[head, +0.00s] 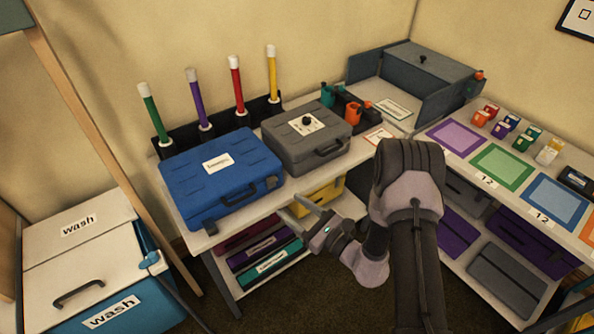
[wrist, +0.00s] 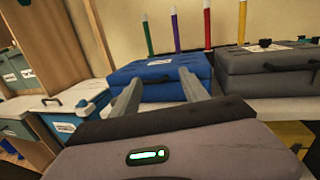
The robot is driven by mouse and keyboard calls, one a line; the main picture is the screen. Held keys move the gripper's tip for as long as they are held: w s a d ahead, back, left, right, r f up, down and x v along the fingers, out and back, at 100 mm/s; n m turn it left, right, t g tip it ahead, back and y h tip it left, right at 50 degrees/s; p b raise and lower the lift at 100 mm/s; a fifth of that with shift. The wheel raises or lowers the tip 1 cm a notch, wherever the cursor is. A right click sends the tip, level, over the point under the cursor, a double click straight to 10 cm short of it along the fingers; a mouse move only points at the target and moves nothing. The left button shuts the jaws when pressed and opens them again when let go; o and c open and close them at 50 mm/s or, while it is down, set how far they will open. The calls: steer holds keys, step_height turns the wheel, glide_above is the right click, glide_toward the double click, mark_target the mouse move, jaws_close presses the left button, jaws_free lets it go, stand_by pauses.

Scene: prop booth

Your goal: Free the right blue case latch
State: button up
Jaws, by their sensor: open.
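The blue case (head: 222,165) lies closed on the white table top, with a white label on its lid. Its right latch (head: 271,184) is a small dark-blue tab on the front, right of the handle (head: 240,194). The left latch (head: 210,227) is at the front left corner. I cannot tell whether either latch is fastened. My gripper (head: 300,204) is open and empty, in front of the table edge and right of the right latch, apart from the case. In the wrist view the blue case (wrist: 157,69) shows beyond the spread fingers (wrist: 160,78), which partly cover its front.
A grey case (head: 305,138) with a black knob stands close on the right. Several coloured tubes stand in a dark rack (head: 215,128) behind. A shelf with a yellow case (head: 318,197) is below the table. A white wash bin (head: 75,245) stands at left.

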steer(key=d+f+m+t+h, duration=0.2)
steer(key=d+f+m+h, duration=0.15)
steer(key=f, duration=0.25)
steer(key=b+x, duration=0.1)
steer(key=x, duration=0.4)
steer(key=b+x, duration=0.1)
steer(key=x, duration=0.5)
steer(key=b+x, duration=0.1)
steer(key=x, duration=0.4)
steer(key=shift+w+d+f, duration=0.15)
steer(key=shift+w+d, duration=0.05)
steer(key=shift+w, duration=0.15)
steer(key=shift+c, duration=0.2)
jaws_close()
